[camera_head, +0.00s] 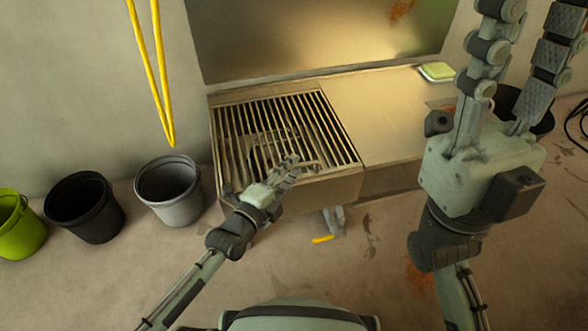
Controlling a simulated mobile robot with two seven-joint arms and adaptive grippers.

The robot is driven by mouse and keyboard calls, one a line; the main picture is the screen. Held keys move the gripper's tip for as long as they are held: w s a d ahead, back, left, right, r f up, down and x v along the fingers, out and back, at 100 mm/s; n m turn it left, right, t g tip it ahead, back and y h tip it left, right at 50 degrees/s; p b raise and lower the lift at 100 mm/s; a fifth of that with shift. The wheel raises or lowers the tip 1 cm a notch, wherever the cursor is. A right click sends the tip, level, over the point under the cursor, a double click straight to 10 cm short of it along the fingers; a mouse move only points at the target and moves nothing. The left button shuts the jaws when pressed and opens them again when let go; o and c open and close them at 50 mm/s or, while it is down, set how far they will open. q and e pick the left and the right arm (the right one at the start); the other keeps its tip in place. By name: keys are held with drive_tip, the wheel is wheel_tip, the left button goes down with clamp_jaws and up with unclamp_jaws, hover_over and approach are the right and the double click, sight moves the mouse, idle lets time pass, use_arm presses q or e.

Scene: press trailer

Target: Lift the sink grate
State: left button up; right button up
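The sink grate (322,123) is a dark grid of parallel bars over the left part of a metal sink unit (375,110). It lies flat in its frame. My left gripper (306,161) is at the front edge of the grate, over its near bars. Its two fingers look apart with nothing clearly between them; whether they touch the bars I cannot tell. My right gripper (528,50) is raised in the right foreground, fingers up and apart, empty where visible. Its fingertips run close to the top edge of the view.
A green-and-cream sponge (436,71) lies on the counter's back right. Grey (170,190), black (85,207) and lime (18,225) buckets stand left on the floor. A yellow strap (152,70) hangs at the wall. A dark bucket (540,122) is partly hidden behind my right gripper.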

use_arm(q)
drive_tip(key=shift+x, duration=0.9)
clamp_jaws()
